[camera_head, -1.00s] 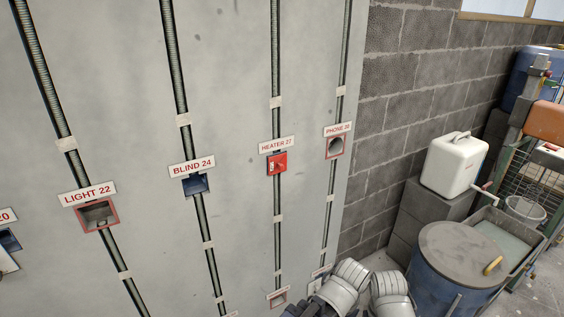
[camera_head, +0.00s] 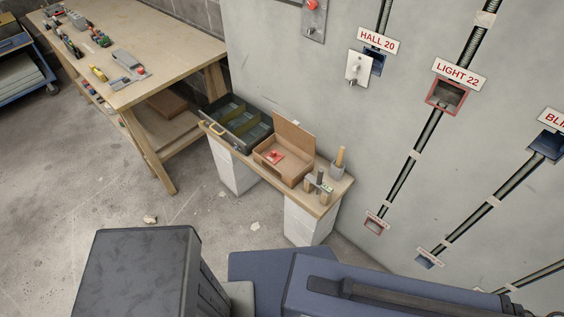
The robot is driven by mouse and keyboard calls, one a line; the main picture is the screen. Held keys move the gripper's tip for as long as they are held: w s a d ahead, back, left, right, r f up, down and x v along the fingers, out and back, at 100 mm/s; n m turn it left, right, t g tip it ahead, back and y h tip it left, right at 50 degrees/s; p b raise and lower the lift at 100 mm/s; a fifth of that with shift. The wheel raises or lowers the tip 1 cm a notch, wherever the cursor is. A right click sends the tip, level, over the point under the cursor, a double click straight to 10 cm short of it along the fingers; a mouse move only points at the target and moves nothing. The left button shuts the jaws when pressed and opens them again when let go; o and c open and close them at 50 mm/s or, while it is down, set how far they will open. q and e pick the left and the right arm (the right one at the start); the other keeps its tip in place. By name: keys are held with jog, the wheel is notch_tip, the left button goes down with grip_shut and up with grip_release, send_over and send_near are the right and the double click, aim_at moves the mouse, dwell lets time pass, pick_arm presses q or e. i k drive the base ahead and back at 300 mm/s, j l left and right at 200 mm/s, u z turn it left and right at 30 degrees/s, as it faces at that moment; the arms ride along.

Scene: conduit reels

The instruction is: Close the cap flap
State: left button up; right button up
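A brown cardboard box (camera_head: 284,172) sits on the low wooden shelf by the wall, with its flap (camera_head: 293,138) standing open, tilted up at the back. A red piece (camera_head: 272,156) shows inside the box; I cannot make out exactly what it is. Neither of my grippers is in view.
A dark green divided tray (camera_head: 237,124) stands left of the box on the shelf (camera_head: 318,205). A cup with a wooden-handled tool (camera_head: 338,166) and small upright pieces (camera_head: 317,184) stand to its right. A workbench (camera_head: 150,45) with tools is at upper left. Wall boxes, LIGHT 22 (camera_head: 446,95) among them, are at right.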

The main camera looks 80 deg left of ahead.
aim_at(290, 132)
jog(key=u, duration=1.95)
jog(key=k+l+u, duration=0.1)
jog(key=u, duration=0.9)
jog(key=k, duration=0.35)
jog(key=i+j+u, duration=0.1)
jog(key=i+u, duration=0.6)
jog(key=i, duration=0.15)
